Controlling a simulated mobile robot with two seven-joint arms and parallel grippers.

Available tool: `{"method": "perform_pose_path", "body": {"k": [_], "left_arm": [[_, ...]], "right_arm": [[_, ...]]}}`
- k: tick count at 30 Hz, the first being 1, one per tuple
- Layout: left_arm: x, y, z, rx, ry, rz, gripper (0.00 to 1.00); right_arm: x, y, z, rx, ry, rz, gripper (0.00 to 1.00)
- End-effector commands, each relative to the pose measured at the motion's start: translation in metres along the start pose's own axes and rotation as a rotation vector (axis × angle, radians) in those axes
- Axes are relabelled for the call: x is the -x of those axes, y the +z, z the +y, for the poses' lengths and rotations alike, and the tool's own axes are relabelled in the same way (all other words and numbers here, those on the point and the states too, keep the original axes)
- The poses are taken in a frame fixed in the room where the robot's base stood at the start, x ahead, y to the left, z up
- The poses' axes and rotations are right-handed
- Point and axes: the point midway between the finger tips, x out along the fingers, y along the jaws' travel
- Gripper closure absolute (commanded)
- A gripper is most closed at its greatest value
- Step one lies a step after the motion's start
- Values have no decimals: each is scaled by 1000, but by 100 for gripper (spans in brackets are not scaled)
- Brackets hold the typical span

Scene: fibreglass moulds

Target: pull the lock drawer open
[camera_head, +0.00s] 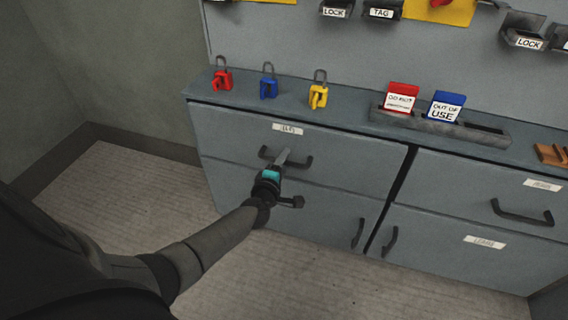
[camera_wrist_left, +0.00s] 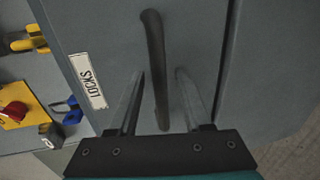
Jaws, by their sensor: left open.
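The lock drawer (camera_head: 355,160) is the upper left grey drawer of the cabinet, and it looks shut. My left gripper (camera_head: 285,157) is open at the handle. In the left wrist view the handle (camera_wrist_left: 152,30) runs between the two spread fingers of the gripper (camera_wrist_left: 160,76), with a visible gap on each side. My right gripper is not in view.
Red (camera_head: 222,79), blue (camera_head: 268,85) and yellow (camera_head: 318,94) padlocks stand on the cabinet top (camera_head: 345,115). A grey tray (camera_head: 480,135) holds red (camera_head: 401,97) and blue (camera_head: 446,106) tags. Another drawer (camera_head: 470,185) is at right. The floor (camera_head: 130,190) in front is clear.

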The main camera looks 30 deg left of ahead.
Motion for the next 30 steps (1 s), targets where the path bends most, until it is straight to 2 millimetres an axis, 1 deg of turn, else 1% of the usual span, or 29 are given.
{"method": "perform_pose_path", "body": {"k": [5, 15, 18, 30], "left_arm": [[0, 0, 0, 0, 0, 0, 52], [0, 0, 0, 0, 0, 0, 90], [0, 0, 0, 0, 0, 0, 100], [0, 0, 0, 0, 1, 0, 100]], "right_arm": [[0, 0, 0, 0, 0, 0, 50], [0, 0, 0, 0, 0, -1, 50], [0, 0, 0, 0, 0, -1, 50], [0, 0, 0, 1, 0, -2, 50]]}}
